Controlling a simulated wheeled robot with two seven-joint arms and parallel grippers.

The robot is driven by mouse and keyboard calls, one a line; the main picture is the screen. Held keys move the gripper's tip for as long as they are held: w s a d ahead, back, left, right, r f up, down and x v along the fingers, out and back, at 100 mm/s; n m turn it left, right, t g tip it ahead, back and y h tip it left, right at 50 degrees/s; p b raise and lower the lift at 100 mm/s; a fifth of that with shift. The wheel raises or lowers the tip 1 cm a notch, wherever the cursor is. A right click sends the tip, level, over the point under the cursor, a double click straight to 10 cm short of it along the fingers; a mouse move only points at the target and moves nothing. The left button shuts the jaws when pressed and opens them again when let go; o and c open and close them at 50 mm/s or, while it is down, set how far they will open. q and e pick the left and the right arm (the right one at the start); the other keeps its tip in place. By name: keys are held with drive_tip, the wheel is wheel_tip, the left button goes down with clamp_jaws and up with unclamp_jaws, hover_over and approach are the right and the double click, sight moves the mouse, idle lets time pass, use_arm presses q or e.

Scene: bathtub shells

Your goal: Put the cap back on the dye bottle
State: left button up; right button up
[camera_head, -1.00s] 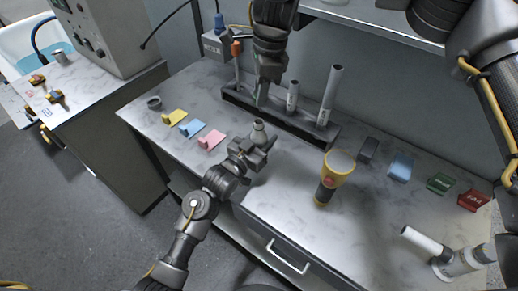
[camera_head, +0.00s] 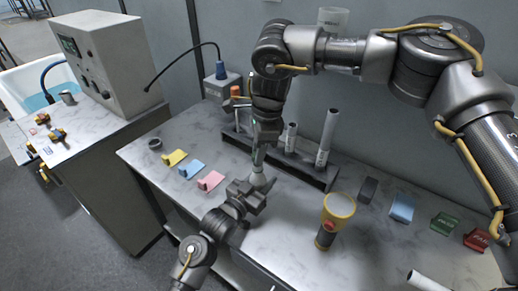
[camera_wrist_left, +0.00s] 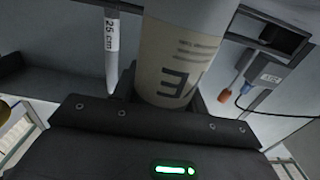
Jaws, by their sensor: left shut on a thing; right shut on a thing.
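The dye bottle (camera_head: 258,182) is a pale bottle with a tapered top, standing near the front of the marble bench. My left gripper (camera_head: 248,194) is shut around it; the left wrist view shows the bottle's cream side with dark print (camera_wrist_left: 180,62) between the jaws. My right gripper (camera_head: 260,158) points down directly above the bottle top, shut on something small. That is likely the cap, but the fingers hide it. I cannot tell whether it touches the bottle's neck.
Behind stands a dark rack (camera_head: 300,168) with white tubes (camera_head: 327,137). Yellow, blue and pink tags lie left. A yellow-and-black flashlight-like item (camera_head: 331,222) stands right, before grey, blue, green and red blocks. A grey instrument box (camera_head: 105,62) is on the left counter.

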drive_tip(key=shift+f, duration=0.9)
drive_tip(key=shift+f, duration=0.6)
use_arm(q)
clamp_jaws()
